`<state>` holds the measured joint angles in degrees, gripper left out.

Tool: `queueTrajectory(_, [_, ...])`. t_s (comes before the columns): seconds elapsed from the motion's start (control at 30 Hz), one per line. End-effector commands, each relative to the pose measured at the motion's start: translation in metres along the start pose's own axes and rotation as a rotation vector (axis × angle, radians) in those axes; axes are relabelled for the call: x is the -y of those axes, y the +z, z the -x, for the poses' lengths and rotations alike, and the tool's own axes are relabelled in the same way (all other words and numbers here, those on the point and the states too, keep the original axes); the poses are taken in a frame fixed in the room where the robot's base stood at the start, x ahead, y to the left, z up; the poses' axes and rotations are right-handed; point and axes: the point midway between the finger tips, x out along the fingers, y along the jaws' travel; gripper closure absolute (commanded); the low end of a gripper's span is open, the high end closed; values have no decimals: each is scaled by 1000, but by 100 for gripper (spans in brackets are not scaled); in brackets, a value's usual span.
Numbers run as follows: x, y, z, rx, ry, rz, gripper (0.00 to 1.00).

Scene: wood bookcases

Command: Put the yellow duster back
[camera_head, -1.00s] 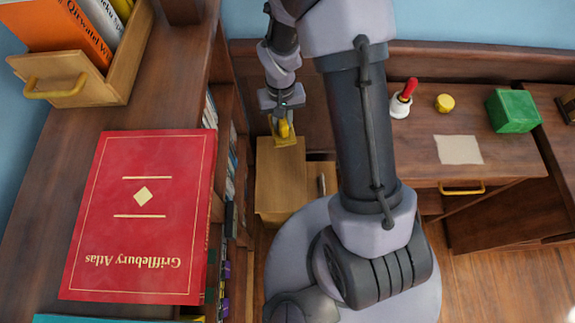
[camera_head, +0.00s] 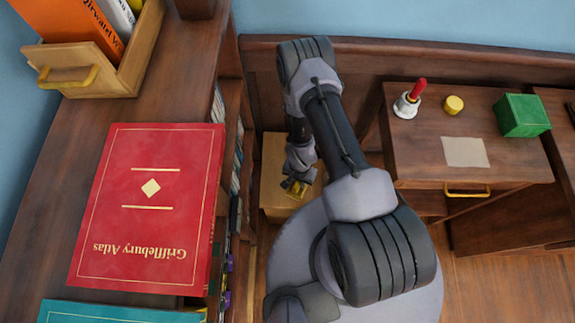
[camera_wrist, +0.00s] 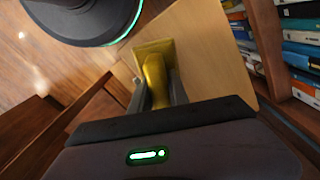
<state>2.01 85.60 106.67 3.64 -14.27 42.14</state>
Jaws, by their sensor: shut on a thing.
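The yellow duster (camera_wrist: 155,80) is between the fingers of my gripper (camera_wrist: 158,92) in the wrist view, its wider end pointing away from the palm. In the head view my gripper (camera_head: 297,187) is low beside the bookcase, over a light wooden box-like piece (camera_head: 275,160); only a little yellow of the duster shows there. The same light wood surface (camera_wrist: 205,50) lies beneath the duster in the wrist view. I cannot tell whether the duster touches it.
A red atlas (camera_head: 150,215) lies on the bookcase top (camera_head: 60,175) at left, near a wooden book box (camera_head: 120,75). At right, a desk (camera_head: 420,150) holds a red-handled bell (camera_head: 410,98), a yellow round thing (camera_head: 453,105) and a green box (camera_head: 521,115). Books (camera_wrist: 300,38) stand close by.

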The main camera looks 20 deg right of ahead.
Motion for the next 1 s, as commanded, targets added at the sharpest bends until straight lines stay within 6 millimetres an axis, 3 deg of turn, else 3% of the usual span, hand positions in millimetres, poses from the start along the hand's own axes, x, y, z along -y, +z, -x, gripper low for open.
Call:
queueTrajectory(0.2, [54, -50, -12, -3, -3, 2, 100])
queueTrajectory(0.43, [77, -71, -12, -1, -1, 3, 100])
queueTrajectory(0.6, [76, -70, -48, 1, 1, 2, 100])
queueTrajectory(0.93, [76, -70, -49, 1, 1, 2, 100])
queueTrajectory(0.97, [76, -70, -49, 1, 1, 2, 77])
queueTrajectory(1.0, [76, -70, -48, 1, 1, 2, 69])
